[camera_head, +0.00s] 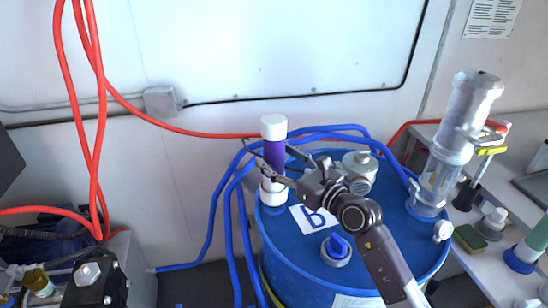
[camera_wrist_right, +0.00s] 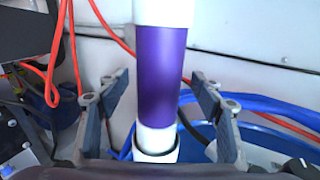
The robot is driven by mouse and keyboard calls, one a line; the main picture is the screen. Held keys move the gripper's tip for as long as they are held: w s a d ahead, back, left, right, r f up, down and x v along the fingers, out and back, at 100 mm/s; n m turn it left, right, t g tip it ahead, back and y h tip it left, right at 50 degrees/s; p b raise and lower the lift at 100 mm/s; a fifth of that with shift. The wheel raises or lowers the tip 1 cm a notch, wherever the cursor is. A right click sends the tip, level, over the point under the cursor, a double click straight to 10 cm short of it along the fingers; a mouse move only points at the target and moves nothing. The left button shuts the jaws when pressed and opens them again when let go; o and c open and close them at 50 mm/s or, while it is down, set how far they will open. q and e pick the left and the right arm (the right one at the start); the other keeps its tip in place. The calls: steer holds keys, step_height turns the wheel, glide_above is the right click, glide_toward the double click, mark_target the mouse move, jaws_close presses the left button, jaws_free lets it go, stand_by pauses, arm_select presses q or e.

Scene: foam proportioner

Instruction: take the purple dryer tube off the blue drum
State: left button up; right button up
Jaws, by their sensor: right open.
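The purple dryer tube (camera_head: 274,153) stands upright near the left edge of the blue drum's (camera_head: 300,255) top. It has a white cap and a white lower part seated in a white fitting. In the right wrist view the tube (camera_wrist_right: 162,75) fills the middle. My right gripper (camera_head: 268,162) reaches in from the right at the height of the purple section. In the wrist view its open fingers (camera_wrist_right: 160,88) stand on either side of the tube, with gaps showing on both sides. My left gripper is not in view.
A tall clear and grey cylinder (camera_head: 455,140) stands on the drum's right side. A blue valve (camera_head: 337,246), a grey round fitting (camera_head: 360,170) and a label marked B (camera_head: 312,217) are on the drum top. Blue hoses (camera_head: 215,225) and red hoses (camera_head: 98,100) run behind and left.

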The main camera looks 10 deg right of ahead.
steer(key=shift+w+a, duration=0.25)
steer(key=shift+w, duration=0.25)
steer(key=shift+w+a, duration=0.15)
steer(key=c, duration=1.1)
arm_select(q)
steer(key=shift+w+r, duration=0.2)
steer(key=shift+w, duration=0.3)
arm_select(e)
steer(key=shift+r, duration=0.1)
steer(key=c, duration=0.5)
